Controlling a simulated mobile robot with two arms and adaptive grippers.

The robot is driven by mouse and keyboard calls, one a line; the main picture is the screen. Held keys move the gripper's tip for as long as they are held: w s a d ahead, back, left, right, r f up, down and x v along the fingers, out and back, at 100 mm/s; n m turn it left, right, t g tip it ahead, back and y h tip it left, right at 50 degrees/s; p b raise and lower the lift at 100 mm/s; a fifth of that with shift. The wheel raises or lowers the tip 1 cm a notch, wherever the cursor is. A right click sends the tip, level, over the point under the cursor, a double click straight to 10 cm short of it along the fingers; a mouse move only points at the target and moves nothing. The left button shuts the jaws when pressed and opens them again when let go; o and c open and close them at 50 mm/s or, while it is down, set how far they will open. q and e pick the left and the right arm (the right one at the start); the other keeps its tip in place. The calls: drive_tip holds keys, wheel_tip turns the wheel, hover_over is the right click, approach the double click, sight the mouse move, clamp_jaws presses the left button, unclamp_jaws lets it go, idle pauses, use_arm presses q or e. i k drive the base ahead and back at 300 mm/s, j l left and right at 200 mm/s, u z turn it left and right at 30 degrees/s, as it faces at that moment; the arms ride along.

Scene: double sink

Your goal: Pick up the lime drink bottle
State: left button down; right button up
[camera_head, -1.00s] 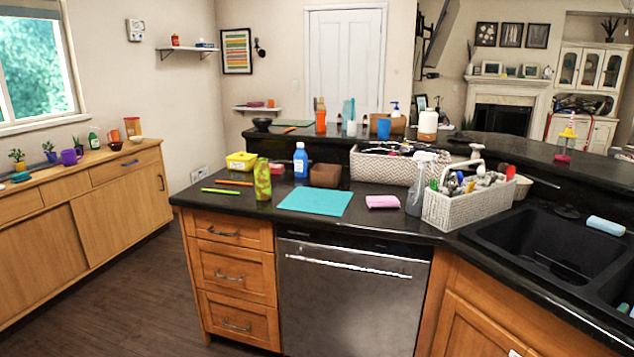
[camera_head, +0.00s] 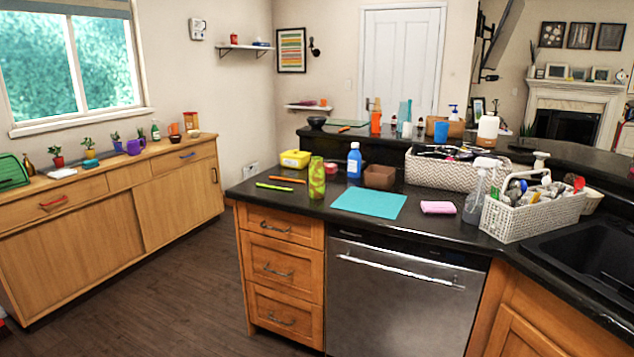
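A yellow-green patterned cylinder (camera_head: 317,178), which looks like the lime drink bottle, stands upright on the dark counter, near its left end. A blue bottle with a white cap (camera_head: 354,161) stands behind it to the right. A teal mat (camera_head: 369,203) lies to its right, and green (camera_head: 275,186) and orange (camera_head: 287,179) sticks lie to its left. Neither of my grippers shows in the head view.
A pink sponge (camera_head: 437,207), spray bottle (camera_head: 474,197) and white basket (camera_head: 535,216) are farther right. Drawers (camera_head: 284,256) and a dishwasher (camera_head: 398,297) sit below. The wooden floor (camera_head: 160,285) at left is clear.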

sight(316, 166)
drive_tip(key=i+j, duration=0.15)
drive_tip(key=i, duration=0.3)
drive_tip(key=i+j+z, duration=0.15)
drive_tip(key=i, duration=0.3)
